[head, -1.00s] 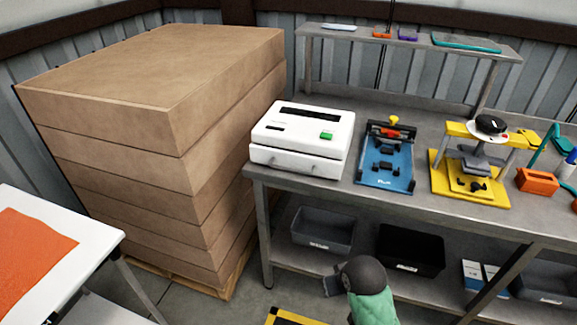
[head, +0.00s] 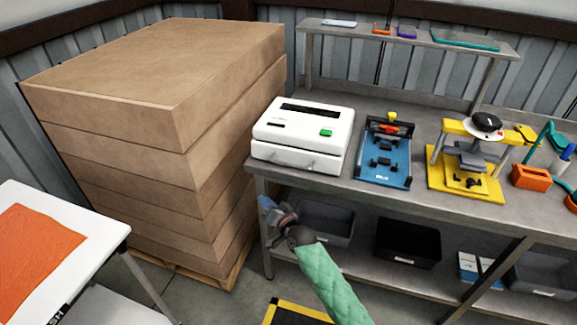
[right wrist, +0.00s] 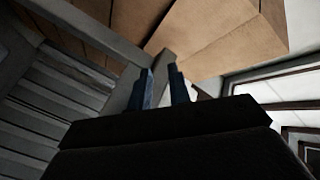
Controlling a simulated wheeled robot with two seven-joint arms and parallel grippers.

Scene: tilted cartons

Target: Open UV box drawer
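The UV box (head: 325,114) is a white case with a dark slot and a green button on top. It stands at the left end of the grey workbench. Its drawer front (head: 290,157) faces me and looks closed. My right gripper (head: 266,204) is below the bench top near its left front corner, lower than the drawer and apart from it. In the right wrist view its two blue fingers (right wrist: 161,82) stand apart with nothing between them. The UV box does not show clearly in that view. My left gripper is not in view.
Stacked brown cartons (head: 110,100) stand close left of the bench. A blue fixture (head: 385,165) and a yellow press (head: 455,178) stand right of the box. Dark bins (head: 408,243) sit on the lower shelf. A white table (head: 90,225) is at the left front.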

